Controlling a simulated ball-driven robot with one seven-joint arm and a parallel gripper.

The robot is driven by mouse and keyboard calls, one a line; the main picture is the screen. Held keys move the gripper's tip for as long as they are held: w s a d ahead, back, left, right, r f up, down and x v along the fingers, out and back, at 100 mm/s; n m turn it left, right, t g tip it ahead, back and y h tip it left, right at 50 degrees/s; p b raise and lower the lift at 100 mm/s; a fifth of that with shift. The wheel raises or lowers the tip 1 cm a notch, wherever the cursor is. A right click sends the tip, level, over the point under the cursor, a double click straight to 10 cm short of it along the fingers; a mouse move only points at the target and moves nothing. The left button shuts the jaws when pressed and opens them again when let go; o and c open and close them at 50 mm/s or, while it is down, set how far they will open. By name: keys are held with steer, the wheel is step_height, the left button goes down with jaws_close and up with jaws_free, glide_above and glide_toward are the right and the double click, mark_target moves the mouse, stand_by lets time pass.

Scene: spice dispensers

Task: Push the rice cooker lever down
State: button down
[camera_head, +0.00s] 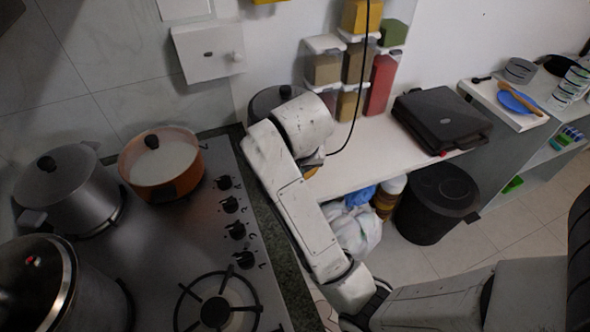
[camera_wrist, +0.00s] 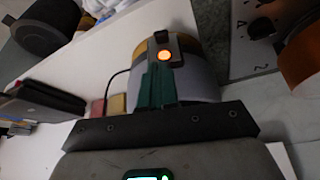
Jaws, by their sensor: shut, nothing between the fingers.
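The rice cooker (camera_head: 270,104) stands on the white counter beside the stove in the head view, its dark lid showing and its front mostly hidden by my arm. In the wrist view its pale body (camera_wrist: 202,84) carries a grey control panel (camera_wrist: 176,47) with a lit orange light (camera_wrist: 165,56). A small dark piece, which looks like the lever (camera_wrist: 161,37), is on the panel by the light. My gripper (camera_wrist: 162,70) is shut and empty, with its green fingers pointing at the panel near the light. I cannot tell whether the fingertips touch it.
The stove (camera_head: 160,265) holds an orange pot (camera_head: 165,182) and metal pots (camera_head: 70,190). A black grill (camera_head: 440,120) sits farther along the counter, with stacked spice dispensers (camera_head: 382,82) behind. A black bin (camera_head: 436,203) and bags (camera_head: 355,228) are below. A cable hangs by the dispensers.

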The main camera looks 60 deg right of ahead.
steer(key=x, duration=0.9)
steer(key=shift+s, duration=0.15)
steer(key=shift+a+f+t+h+b, duration=0.1)
steer(key=shift+t+h+b, duration=0.2)
steer(key=shift+b, duration=0.1)
steer(key=shift+s+a+f+t+h+b, duration=0.35)
steer(key=shift+t+h+b, duration=0.2)
steer(key=shift+b, duration=0.55)
steer(key=shift+s+a+f+t+h+b, duration=0.15)
steer(key=shift+f+t+h+b, duration=0.3)
steer(key=shift+b, duration=0.75)
steer(key=h+b, duration=0.1)
steer(key=b, duration=0.1)
steer(key=f+t+h+b, duration=0.1)
steer(key=b, duration=0.1)
steer(key=shift+s+a, duration=0.2)
steer(key=shift+a, duration=0.05)
steer(key=shift+r, duration=0.25)
